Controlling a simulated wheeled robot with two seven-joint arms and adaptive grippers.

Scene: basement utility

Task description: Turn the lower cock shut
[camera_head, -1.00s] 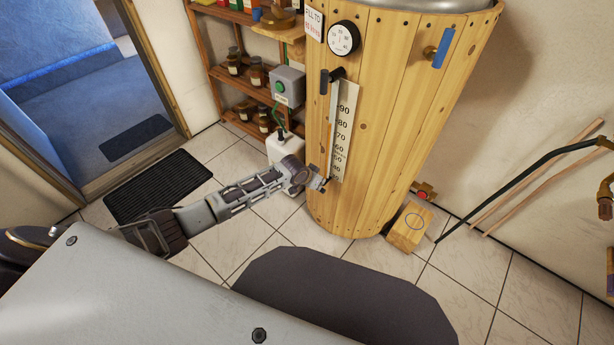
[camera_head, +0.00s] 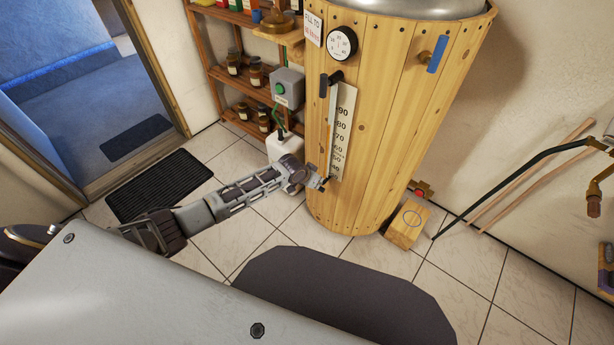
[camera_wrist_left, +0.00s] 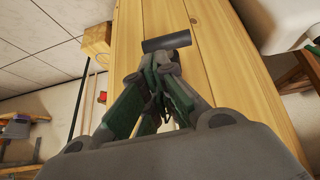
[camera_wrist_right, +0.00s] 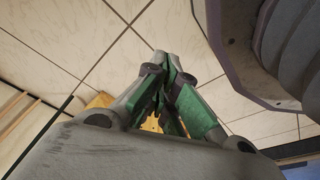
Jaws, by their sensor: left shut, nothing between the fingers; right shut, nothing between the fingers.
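The wooden tank (camera_head: 385,130) carries a gauge tube (camera_head: 332,125) with a numbered scale on its front. The upper cock's dark handle (camera_head: 323,84) hangs down at the tube's top. The lower cock is mostly hidden behind my left gripper (camera_head: 321,184) in the head view. In the left wrist view a dark bar-shaped handle (camera_wrist_left: 166,42), apparently the lower cock's, lies crosswise just beyond the tips of my left gripper (camera_wrist_left: 160,66). Those fingers are shut and empty; I cannot tell whether they touch the handle. My right gripper (camera_wrist_right: 168,62) is shut and empty, over the tiled floor.
A white container (camera_head: 285,146) and a grey box with a green button (camera_head: 288,88) are left of the tank. A wooden block (camera_head: 407,226) and a red valve (camera_head: 420,190) are at its right foot. A bent dark pipe (camera_head: 510,175) stands farther right.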

